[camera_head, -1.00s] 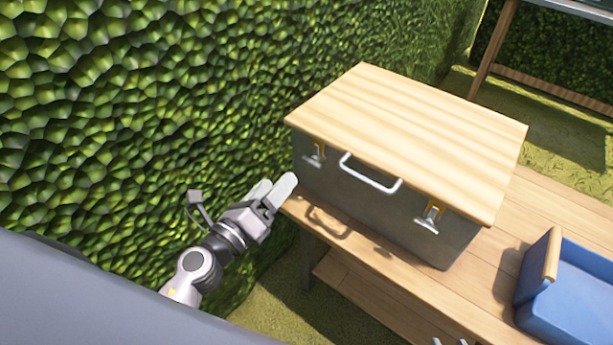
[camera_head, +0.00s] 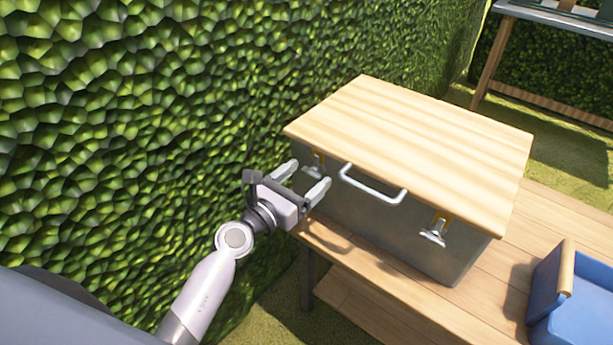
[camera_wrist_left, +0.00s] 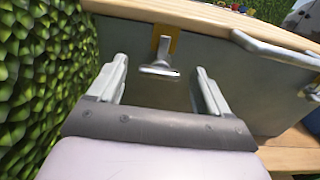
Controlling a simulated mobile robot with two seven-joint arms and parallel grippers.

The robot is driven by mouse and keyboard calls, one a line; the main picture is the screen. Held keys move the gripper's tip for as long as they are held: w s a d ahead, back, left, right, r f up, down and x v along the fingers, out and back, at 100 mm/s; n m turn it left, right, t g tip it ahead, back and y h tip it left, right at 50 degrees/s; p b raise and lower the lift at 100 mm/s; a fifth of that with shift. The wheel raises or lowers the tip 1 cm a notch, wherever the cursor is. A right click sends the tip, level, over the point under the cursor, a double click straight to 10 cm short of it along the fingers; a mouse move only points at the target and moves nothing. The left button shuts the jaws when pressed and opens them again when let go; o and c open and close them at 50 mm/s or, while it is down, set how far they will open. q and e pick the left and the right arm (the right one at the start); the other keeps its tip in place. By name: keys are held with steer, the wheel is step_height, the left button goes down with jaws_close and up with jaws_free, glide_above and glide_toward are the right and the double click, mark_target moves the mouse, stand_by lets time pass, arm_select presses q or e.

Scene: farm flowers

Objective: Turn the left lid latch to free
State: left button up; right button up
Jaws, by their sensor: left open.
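The grey box (camera_head: 380,222) with a wooden lid (camera_head: 415,140) stands on a wooden table. The left lid latch (camera_head: 316,168) is a metal T-shaped piece on a yellow plate at the box's front left. It also shows in the left wrist view (camera_wrist_left: 160,70), with its crossbar lying level. My left gripper (camera_head: 307,178) is open in front of this latch. In the left wrist view, the latch appears between the two fingers (camera_wrist_left: 162,85), beyond their tips and apart from them. The right lid latch (camera_head: 434,231) is at the front right. My right gripper is not in view.
A metal handle (camera_head: 372,188) sticks out from the box front between the latches. A green hedge wall (camera_head: 150,120) rises close on the left. A blue tray (camera_head: 580,290) with a wooden grip sits on the table (camera_head: 490,280) at right.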

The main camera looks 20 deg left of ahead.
arm_select(q)
steer(key=shift+w+d, duration=0.2)
steer(key=shift+w, duration=0.25)
steer(key=c, duration=1.1)
steer(key=shift+o, duration=0.3)
